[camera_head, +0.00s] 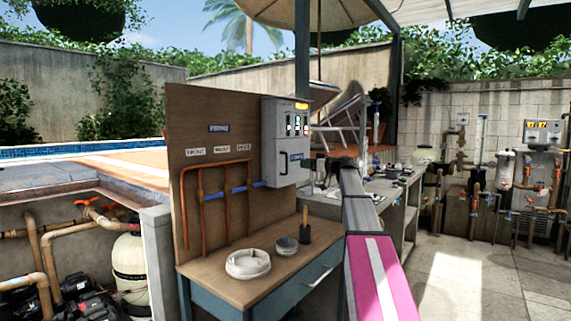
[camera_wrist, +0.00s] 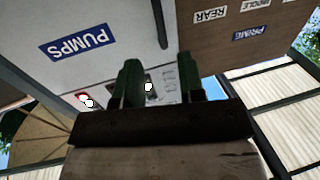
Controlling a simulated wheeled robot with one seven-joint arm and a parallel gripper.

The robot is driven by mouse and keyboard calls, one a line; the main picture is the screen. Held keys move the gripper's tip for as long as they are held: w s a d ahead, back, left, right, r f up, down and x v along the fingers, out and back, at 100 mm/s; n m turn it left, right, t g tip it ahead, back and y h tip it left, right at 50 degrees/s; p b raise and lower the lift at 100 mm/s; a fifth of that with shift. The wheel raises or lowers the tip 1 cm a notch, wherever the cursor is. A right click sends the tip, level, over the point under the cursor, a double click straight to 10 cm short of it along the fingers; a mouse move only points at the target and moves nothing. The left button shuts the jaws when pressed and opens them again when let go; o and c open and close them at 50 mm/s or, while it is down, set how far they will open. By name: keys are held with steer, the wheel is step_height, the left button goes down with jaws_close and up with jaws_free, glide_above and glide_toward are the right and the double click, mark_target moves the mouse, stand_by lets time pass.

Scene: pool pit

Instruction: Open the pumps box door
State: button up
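The pumps box (camera_head: 273,125) is a light grey cabinet on the upright wooden board, with a blue label, a dark vertical handle (camera_head: 283,163) and small lights on its front. Its door looks shut. In the wrist view the box front (camera_wrist: 110,15) fills the upper left, with the blue PUMPS label (camera_wrist: 78,42) and the dark handle (camera_wrist: 161,25). My gripper (camera_wrist: 160,78) is open and empty, its two dark green fingers apart. The handle shows beyond the fingertips, not between them. In the head view my gripper (camera_head: 322,168) is just right of the box, partly hidden by my arm.
A wooden-topped table (camera_head: 220,286) below the box holds a white coil (camera_head: 248,263), a small grey tin and a dark upright tool. Copper pipes (camera_head: 182,210) run on the board. A cluttered counter (camera_head: 398,200) stands behind my arm. Paved floor at the right is clear.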

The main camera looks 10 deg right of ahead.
steer(key=x, duration=1)
steer(key=shift+f, duration=0.1)
jaws_close()
